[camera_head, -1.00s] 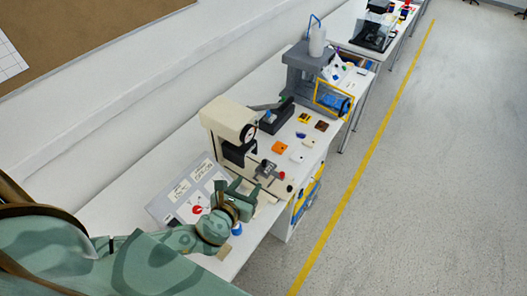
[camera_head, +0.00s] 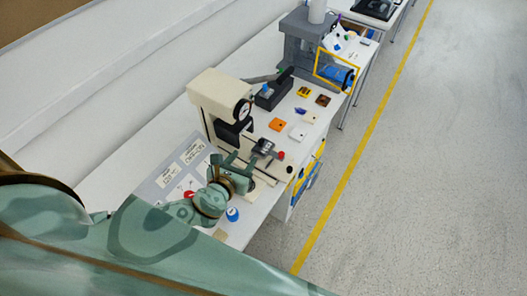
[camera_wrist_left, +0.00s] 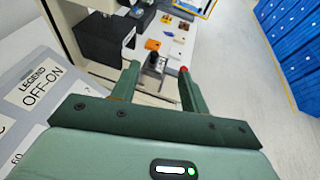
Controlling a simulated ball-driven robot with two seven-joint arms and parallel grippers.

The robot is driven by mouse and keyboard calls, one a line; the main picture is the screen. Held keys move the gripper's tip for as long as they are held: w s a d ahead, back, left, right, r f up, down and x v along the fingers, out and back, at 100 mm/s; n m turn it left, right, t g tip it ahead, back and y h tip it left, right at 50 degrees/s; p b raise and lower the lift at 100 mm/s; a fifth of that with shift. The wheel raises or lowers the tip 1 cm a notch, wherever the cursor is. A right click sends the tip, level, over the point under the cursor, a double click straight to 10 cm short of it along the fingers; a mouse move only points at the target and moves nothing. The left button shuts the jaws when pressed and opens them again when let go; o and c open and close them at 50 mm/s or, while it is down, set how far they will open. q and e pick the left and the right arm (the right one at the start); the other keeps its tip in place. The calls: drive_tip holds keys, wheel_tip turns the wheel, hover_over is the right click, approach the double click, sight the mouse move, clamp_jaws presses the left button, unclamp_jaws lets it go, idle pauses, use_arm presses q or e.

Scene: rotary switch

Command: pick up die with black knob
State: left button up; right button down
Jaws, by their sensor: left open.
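A small grey block with a dark top (camera_head: 263,147) sits at the front of the cream press on the bench. In the left wrist view a dark knob-like piece (camera_wrist_left: 156,58) shows beyond and between my fingertips. I take these to be the die with the black knob, but they are too small to be sure. My left gripper (camera_head: 243,163) is open and empty, just short of the grey block in the head view. Its two fingers also show apart in the left wrist view (camera_wrist_left: 158,71). My right gripper is not in view.
The cream press (camera_head: 216,94) stands behind the block, and a red knob (camera_head: 281,155) is to its right. A labelled panel (camera_head: 180,170) and a blue button (camera_head: 232,214) are near my wrist. An orange block (camera_head: 277,124) and a white block (camera_head: 297,134) lie farther along the bench.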

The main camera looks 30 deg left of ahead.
use_arm(q)
drive_tip(key=b, duration=0.3)
approach(260, 143)
drive_tip(key=b+x, duration=0.5)
drive_tip(key=b, duration=0.1)
drive_tip(key=shift+d+f, duration=0.15)
drive_tip(key=shift+f, duration=0.05)
drive_tip(key=shift+w, duration=0.55)
drive_tip(key=b+x, duration=0.4)
drive_tip(key=shift+w+f, duration=0.2)
drive_tip(key=shift+f, duration=0.15)
drive_tip(key=shift+w+b, duration=0.2)
drive_tip(key=shift+b, duration=0.1)
drive_tip(key=shift+r, duration=0.2)
clamp_jaws()
